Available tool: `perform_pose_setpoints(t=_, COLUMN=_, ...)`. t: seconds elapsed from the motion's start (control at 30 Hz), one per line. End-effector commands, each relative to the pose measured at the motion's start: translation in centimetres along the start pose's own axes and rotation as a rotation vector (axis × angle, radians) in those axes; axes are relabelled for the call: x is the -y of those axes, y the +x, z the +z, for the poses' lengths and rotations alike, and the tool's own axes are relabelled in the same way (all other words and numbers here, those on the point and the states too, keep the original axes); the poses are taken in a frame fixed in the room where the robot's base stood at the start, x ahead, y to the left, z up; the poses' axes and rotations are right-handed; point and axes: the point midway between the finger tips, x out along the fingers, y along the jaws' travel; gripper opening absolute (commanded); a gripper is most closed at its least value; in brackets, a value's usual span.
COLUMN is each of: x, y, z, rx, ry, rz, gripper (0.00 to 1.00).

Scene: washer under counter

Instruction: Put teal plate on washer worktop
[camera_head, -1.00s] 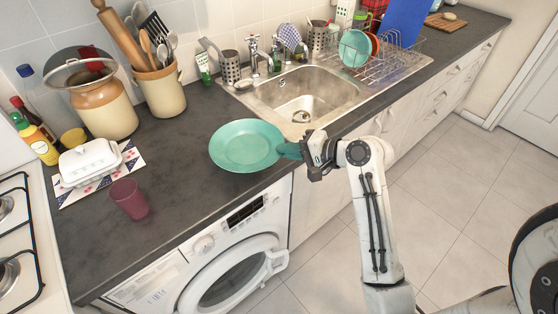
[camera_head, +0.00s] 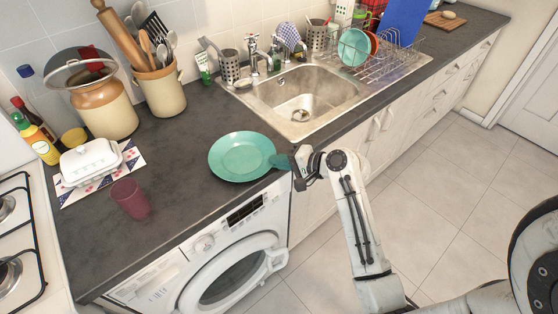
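The teal plate (camera_head: 240,157) is level over the dark washer worktop (camera_head: 187,212), near its front edge and above the washing machine (camera_head: 180,275). It looks very low over the worktop or resting on it; I cannot tell whether there is a gap beneath it. The fingers appear shut on this rim. The exact grip is small in the picture.
The sink (camera_head: 305,98) lies behind and right of the plate. A purple cup (camera_head: 130,198), a white butter dish (camera_head: 90,160) and utensil crocks stand left and behind. The washer door (camera_head: 232,277) is ajar below. Worktop between cup and plate is clear.

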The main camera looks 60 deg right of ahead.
Motion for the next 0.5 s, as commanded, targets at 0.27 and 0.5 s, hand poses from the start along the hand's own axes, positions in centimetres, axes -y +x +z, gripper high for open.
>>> perform_pose_setpoints(t=0.27, x=-0.05, y=0.01, z=0.01, rx=0.0, ry=0.001, rz=0.0, gripper=0.15)
perform_pose_setpoints(t=0.5, x=-0.01, y=-0.8, z=-0.03, rx=-0.001, ry=0.002, rz=0.001, gripper=0.15)
